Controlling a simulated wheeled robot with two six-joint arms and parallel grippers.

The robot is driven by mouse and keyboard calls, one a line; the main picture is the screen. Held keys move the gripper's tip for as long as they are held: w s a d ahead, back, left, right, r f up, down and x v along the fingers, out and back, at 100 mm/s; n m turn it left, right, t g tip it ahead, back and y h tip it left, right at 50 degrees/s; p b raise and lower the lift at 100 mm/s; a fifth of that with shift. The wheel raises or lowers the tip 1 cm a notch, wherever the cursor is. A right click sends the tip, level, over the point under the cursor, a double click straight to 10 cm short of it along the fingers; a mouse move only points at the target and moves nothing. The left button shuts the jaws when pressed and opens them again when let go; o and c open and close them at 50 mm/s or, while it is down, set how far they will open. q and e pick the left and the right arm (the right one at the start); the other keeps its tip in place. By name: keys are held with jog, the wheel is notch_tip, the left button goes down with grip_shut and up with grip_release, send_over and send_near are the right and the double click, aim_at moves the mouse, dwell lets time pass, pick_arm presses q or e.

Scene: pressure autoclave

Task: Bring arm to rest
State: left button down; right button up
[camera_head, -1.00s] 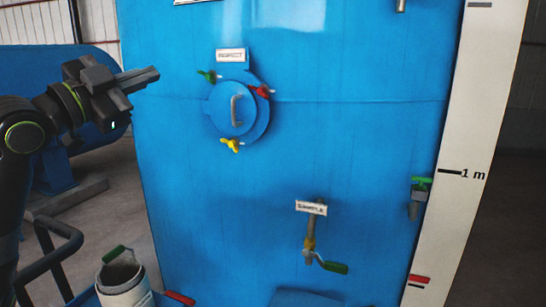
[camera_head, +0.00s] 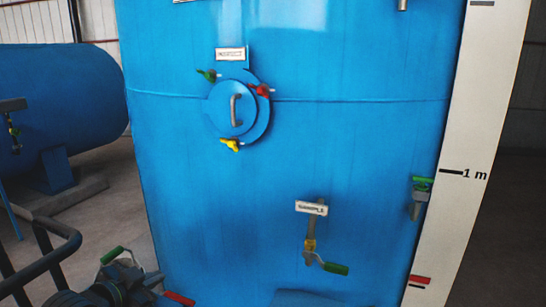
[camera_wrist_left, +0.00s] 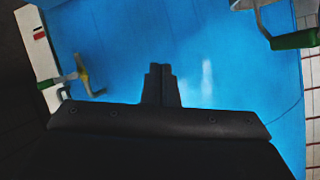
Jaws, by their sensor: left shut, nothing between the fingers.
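My left gripper (camera_head: 152,281) shows low at the left in the head view, a dark shape in front of the bottom fittings of a blue vessel. In the left wrist view its two dark fingers (camera_wrist_left: 160,70) are together with nothing between them. Blue vessel surface (camera_wrist_left: 200,45) lies beyond them. In the head view the blue vessel (camera_head: 330,150) fills the middle. It carries a round hatch (camera_head: 237,108) with green, red and yellow clamp handles, and a sample valve (camera_head: 311,245) with a green lever. My right gripper is not seen.
A pale level scale (camera_head: 475,130) stands at the vessel's right edge. A dark tubular rail (camera_head: 60,255) is at lower left, close to my left arm. A green lever (camera_head: 112,255) and a red lever (camera_head: 179,298) sit near the gripper. Another blue tank (camera_head: 65,105) lies behind at left.

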pick_arm(q)
jog(key=s+a+f+n+g+y, duration=0.3)
jog(key=s+f+n+g, duration=0.1)
jog(key=s+f, duration=1.05)
jog(key=s+a+f+n+g+y, duration=0.15)
jog(key=s+f, duration=0.25)
jog(key=s, duration=0.5)
jog(key=s+a+f+n+g+y, duration=0.1)
jog(key=s+f+n+g, duration=0.25)
jog(key=s, duration=0.55)
notch_tip(320, 180, down, 24)
jog(key=a+g, duration=0.1)
jog(key=s+d+f+g, duration=0.1)
jog(key=s+f, duration=1.3)
jog(key=f, duration=0.2)
jog(key=shift+s+f+m+h, duration=0.3)
jog(key=shift+s+f+h, duration=0.05)
jog(key=shift+d, duration=0.1)
